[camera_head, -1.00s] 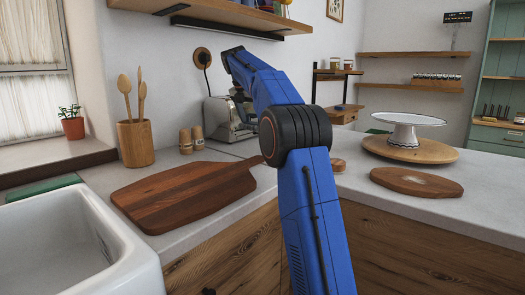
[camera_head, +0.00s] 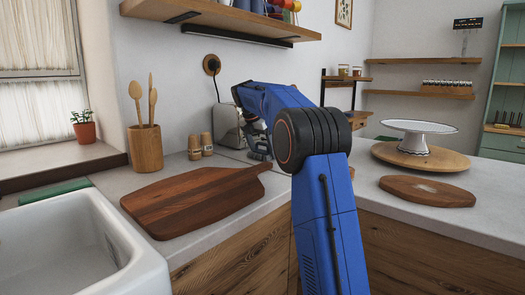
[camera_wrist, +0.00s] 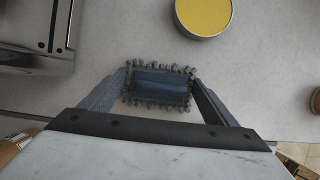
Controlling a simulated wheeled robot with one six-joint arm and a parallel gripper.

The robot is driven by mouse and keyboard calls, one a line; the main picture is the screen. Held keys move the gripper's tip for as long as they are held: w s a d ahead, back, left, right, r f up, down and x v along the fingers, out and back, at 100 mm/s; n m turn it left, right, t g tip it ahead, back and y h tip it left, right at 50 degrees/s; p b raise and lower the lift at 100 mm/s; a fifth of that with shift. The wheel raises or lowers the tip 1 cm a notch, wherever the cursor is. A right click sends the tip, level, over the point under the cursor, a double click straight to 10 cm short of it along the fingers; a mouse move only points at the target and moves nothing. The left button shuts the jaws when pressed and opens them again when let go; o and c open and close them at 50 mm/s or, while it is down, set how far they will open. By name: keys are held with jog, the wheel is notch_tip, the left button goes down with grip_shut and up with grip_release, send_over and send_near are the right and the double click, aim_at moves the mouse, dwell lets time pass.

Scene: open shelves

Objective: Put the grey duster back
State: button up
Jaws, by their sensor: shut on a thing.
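The grey duster (camera_wrist: 160,88), a dark grey block with a fringe of stubby tufts around it, is between the two fingers of my gripper (camera_wrist: 160,80) in the wrist view. My gripper is shut on it from both sides. The pale worktop (camera_wrist: 135,40) shows beneath; I cannot tell how high the duster is above it. In the head view my blue arm reaches to the back counter by the toaster (camera_head: 228,125), and the duster cannot be made out there.
The toaster (camera_wrist: 35,40) is left of my gripper in the wrist view, and a round yellow-topped container (camera_wrist: 204,14) is ahead. Two wooden shakers (camera_head: 200,145), a utensil pot (camera_head: 145,148) and a cutting board (camera_head: 190,203) stand left. A cake stand (camera_head: 413,140) is right.

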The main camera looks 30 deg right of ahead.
jog(key=o, duration=1)
jog(key=shift+f, duration=0.1)
jog(key=v, duration=1.2)
